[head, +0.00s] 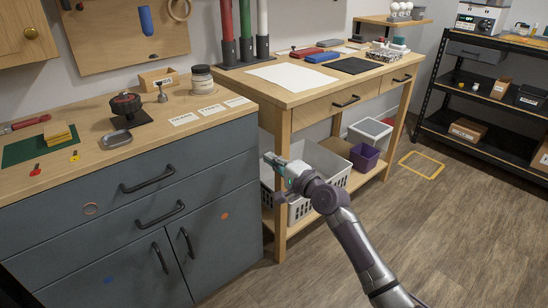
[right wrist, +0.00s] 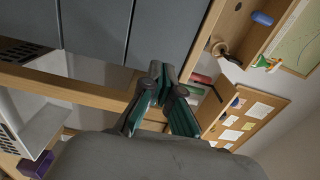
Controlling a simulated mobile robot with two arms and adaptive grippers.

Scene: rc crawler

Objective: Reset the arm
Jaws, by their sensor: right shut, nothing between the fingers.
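My right arm comes in from the lower right of the head view. Its gripper (head: 270,158) is in the air in front of the gap between the grey cabinet (head: 90,225) and the wooden workbench (head: 283,190). In the right wrist view the two green-and-black fingers of this gripper (right wrist: 160,68) meet at their tips, with nothing between them. No part of my left arm or left gripper shows in either view.
A white basket (head: 300,208) and a purple bin (head: 363,156) sit on the workbench's lower shelf, behind my right gripper. A black shelving rack (head: 460,130) stands at the right. The wooden floor (head: 450,230) in front is clear, with a yellow square outline (head: 421,166) on it.

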